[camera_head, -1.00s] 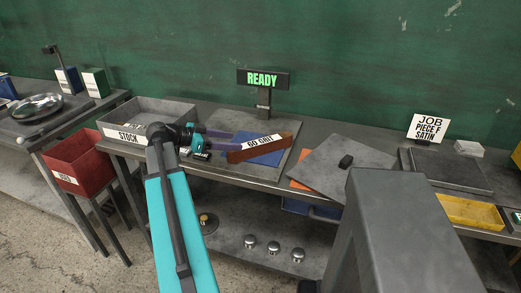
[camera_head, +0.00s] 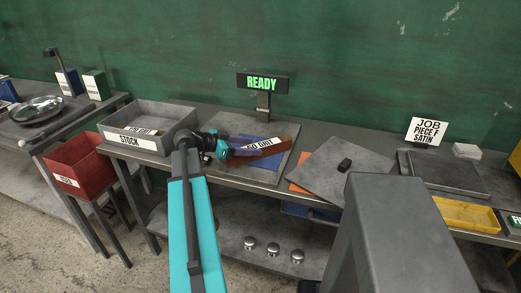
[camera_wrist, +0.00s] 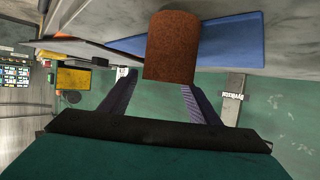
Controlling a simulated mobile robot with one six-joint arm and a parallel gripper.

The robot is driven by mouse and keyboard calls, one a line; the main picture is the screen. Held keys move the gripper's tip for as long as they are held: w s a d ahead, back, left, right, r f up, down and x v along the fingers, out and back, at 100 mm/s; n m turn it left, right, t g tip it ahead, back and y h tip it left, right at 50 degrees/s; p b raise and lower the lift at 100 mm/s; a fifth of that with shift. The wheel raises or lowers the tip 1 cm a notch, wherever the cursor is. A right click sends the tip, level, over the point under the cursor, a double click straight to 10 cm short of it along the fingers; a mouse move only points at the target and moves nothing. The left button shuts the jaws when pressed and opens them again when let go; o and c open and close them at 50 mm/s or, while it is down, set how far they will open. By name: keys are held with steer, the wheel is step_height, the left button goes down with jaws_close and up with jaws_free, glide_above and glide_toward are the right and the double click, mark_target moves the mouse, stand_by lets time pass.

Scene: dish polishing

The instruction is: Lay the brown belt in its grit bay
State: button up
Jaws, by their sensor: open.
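The brown belt (camera_head: 280,147) lies at the middle of the bench over a blue sheet (camera_head: 246,139). A white grit label shows along it. My gripper (camera_head: 234,151) is open at the belt's left end, and its purple fingers overlap the belt in the head view. In the wrist view the belt's rust-brown end (camera_wrist: 172,45) shows just beyond and between my spread fingertips (camera_wrist: 160,80). I cannot tell whether the fingers touch it. My gripper and arm hide part of the bench left of the belt. I cannot make out which spot is its grit bay.
A grey STOCK tray (camera_head: 181,122) stands left of my gripper, with a grit label inside. A grey plate (camera_head: 318,171) with a small black block lies to the right. The READY sign (camera_head: 263,83) stands behind. A red bin (camera_head: 80,163) is at the left.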

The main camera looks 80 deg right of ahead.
mark_target(255, 146)
steer(key=shift+s+d, duration=0.1)
stand_by(0.3)
steer(key=p+x, duration=0.2)
steer(key=x, duration=0.2)
steer(key=shift+d, duration=0.15)
steer(key=shift+s+d+f, duration=0.2)
steer(key=shift+s+f, duration=0.05)
steer(key=shift+s, duration=0.1)
steer(key=c, duration=1.4)
steer(key=shift+r, duration=0.15)
